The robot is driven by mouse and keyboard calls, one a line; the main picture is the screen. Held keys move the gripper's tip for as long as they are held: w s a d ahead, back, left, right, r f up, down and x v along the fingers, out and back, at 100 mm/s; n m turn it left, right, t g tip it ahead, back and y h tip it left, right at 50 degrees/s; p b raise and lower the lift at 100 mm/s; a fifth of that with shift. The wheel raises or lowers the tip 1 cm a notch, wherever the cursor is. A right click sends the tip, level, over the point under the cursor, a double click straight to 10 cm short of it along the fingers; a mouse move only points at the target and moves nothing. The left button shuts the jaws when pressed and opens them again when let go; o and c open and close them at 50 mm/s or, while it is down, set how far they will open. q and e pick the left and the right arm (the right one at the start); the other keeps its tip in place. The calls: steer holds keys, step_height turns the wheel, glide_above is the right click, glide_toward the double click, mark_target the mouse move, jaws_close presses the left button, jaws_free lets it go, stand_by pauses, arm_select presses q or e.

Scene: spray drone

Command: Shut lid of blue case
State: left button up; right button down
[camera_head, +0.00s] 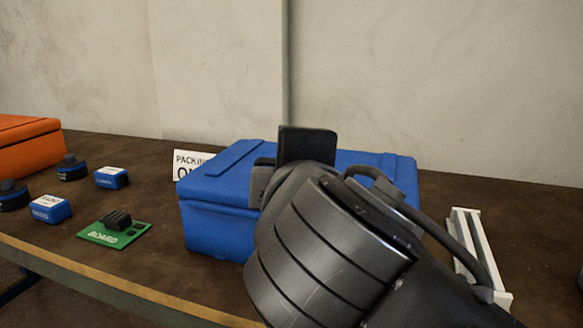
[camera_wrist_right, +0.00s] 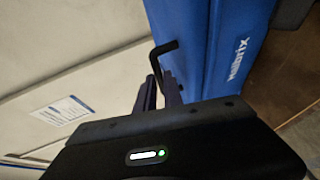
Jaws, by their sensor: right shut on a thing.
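The blue case (camera_head: 220,229) stands on the table in the middle of the head view. Its lid (camera_head: 362,163) lies flat over the body, with a thin seam along the front left; the front right is hidden behind my right arm. My right gripper (camera_wrist_right: 160,92) is at the case's front. In the right wrist view its fingers are closed around a bent black handle (camera_wrist_right: 165,48) beside the blue surface (camera_wrist_right: 190,50). The fingertips are hidden in the head view. My left gripper is not in view.
Left of the case are a green board (camera_head: 100,237), small blue boxes (camera_head: 50,209) and dark round parts (camera_head: 72,168). An orange case (camera_head: 25,145) is at the far left. A "PACKING" sign (camera_head: 188,162) stands behind the blue case. A white rack (camera_head: 470,235) is at right.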

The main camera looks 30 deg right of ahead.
steer(key=c, duration=1.8)
jaws_free()
steer(key=shift+a+f, duration=0.1)
steer(key=shift+f, duration=0.6)
steer(key=shift+o, duration=0.2)
steer(key=p+v, duration=0.2)
steer(key=v, duration=0.6)
steer(key=shift+r, duration=0.4)
